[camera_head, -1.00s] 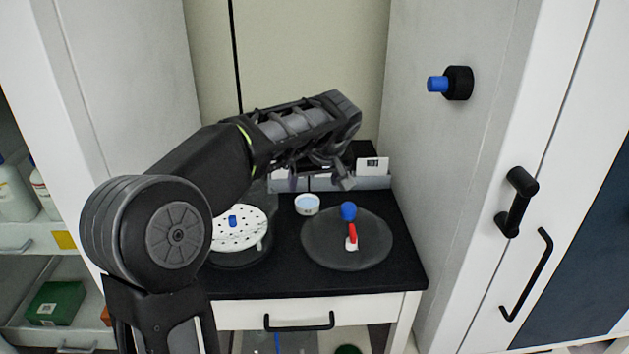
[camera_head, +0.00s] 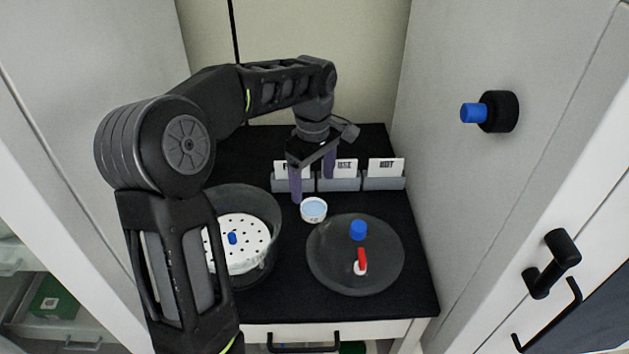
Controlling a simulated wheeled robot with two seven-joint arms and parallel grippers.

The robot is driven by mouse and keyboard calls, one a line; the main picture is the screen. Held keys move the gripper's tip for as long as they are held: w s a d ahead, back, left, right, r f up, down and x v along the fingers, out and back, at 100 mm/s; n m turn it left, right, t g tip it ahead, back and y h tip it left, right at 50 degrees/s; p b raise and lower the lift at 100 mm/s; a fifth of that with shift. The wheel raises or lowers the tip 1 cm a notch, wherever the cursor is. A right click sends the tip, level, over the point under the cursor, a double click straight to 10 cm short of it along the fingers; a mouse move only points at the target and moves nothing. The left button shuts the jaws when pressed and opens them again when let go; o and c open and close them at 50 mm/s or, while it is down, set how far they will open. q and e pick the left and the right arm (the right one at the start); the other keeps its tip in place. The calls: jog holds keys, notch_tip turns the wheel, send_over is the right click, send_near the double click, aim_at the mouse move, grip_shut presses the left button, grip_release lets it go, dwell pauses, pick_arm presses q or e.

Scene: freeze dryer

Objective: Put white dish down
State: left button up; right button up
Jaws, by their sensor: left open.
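The small white dish (camera_head: 314,214), with a light blue inside, sits upright on the black tabletop (camera_head: 292,300). It lies between the perforated white plate and the dark round lid. My left gripper (camera_head: 312,188) points down from the back, just above and behind the dish. Its two purple-grey fingers are spread apart with nothing between them; one fingertip is close to the dish's upper left. I cannot tell whether that fingertip touches the rim. My right gripper is not in the picture.
A perforated white plate (camera_head: 243,250) sits in a clear round vessel (camera_head: 274,215) at left. A dark round lid (camera_head: 330,270) with a blue knob (camera_head: 358,230) and red valve (camera_head: 361,257) lies at right. Grey labelled card holders (camera_head: 384,182) stand behind. White cabinet walls flank the table.

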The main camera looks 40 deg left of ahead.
aim_at(314, 207)
pick_arm(q)
jog(key=shift+s+d+r, duration=0.1)
jog(key=shift+s+d, duration=0.1)
jog(key=shift+s, duration=0.05)
jog(key=shift+w+f, duration=0.1)
jog(key=shift+f, duration=1.25)
notch_tip(314, 207, down, 5)
jog(key=shift+w+a+f, duration=0.1)
jog(key=shift+c, duration=0.3)
jog(key=c, duration=1.5)
notch_tip(314, 207, up, 10)
jog(key=shift+r, duration=0.1)
dwell(0.4)
